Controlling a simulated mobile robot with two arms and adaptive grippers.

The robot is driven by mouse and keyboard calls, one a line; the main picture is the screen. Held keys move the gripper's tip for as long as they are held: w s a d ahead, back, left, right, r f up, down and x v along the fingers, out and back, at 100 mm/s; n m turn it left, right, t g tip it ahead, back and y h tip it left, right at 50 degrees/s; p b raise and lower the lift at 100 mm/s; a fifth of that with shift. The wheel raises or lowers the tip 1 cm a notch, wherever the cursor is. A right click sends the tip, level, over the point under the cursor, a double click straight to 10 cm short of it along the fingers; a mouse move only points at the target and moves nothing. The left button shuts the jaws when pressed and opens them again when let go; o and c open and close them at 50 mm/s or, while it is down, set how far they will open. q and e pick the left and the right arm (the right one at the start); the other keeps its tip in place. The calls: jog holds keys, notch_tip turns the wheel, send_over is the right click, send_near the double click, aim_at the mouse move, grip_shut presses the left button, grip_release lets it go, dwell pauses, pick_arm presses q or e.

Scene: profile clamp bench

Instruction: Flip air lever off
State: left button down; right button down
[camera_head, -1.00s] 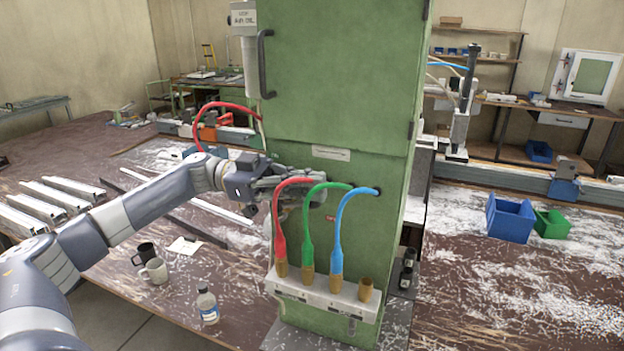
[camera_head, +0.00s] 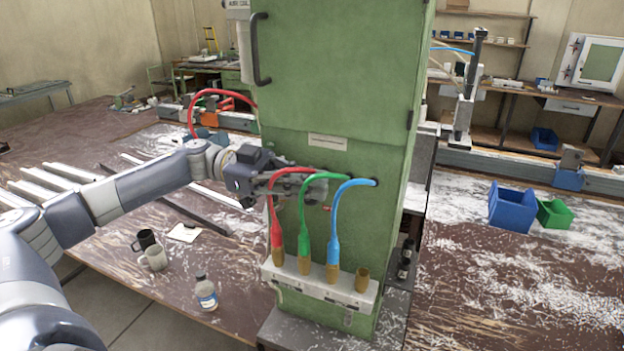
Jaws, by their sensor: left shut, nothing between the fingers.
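The green cabinet (camera_head: 345,75) stands upright in the middle. Red (camera_head: 274,215), green (camera_head: 303,215) and blue (camera_head: 334,215) hoses curve from its front down to brass fittings on a pale manifold block (camera_head: 318,286). My left gripper (camera_head: 318,189) is shut and empty, close to the cabinet front, partly hidden behind the red and green hoses. A small red piece (camera_head: 326,208) shows just below its fingertips between the green and blue hoses; I cannot tell whether it is the air lever, or whether the gripper touches it. My right gripper is not in view.
Two mugs (camera_head: 154,259) and a bottle (camera_head: 206,294) stand on the table left of the cabinet. Metal profiles (camera_head: 70,180) lie at the far left.

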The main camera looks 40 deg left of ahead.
pick_arm(q)
jog(key=shift+f, duration=0.1)
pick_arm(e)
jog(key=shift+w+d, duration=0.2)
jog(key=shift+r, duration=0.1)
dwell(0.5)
